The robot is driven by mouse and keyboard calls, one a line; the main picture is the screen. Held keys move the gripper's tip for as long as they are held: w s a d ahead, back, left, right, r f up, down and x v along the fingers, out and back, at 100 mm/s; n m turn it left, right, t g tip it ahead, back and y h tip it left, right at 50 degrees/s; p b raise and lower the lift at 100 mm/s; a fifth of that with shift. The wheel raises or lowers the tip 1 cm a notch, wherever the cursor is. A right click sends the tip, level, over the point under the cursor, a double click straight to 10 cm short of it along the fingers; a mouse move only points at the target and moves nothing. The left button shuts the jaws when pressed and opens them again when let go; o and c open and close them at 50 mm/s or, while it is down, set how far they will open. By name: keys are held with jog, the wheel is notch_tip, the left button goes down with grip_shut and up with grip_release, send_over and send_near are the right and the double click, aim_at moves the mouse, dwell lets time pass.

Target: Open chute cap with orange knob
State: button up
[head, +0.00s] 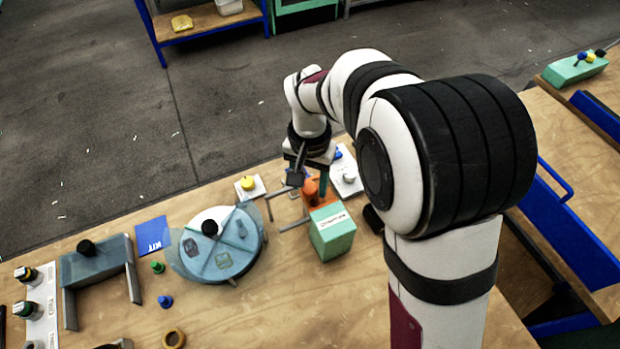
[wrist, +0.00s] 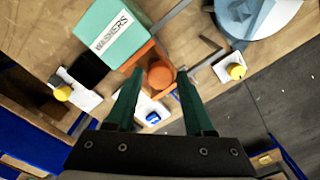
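The orange knob (wrist: 160,75) is round and shows in the wrist view between my two finger tips, with a gap on each side. It also shows in the head view (head: 310,187), partly behind my gripper. It sits over an orange chute part (head: 325,200) joined to a mint-green box (head: 333,238), which the wrist view reads as labelled WASHERS (wrist: 112,32). My gripper (wrist: 160,78) is open, with dark green fingers pointing down towards the knob. I cannot tell how far above or around the knob the tips are. The cap itself is mostly hidden.
A yellow knob on a white plate (head: 248,185) and a grey metal bracket (head: 284,212) stand left of the chute. A round divided tray (head: 190,262) is further left. A white plate with a pale knob (head: 347,178) lies right. A black object (wrist: 86,68) lies beside the green box.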

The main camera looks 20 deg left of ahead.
grip_shut()
dwell(1.1)
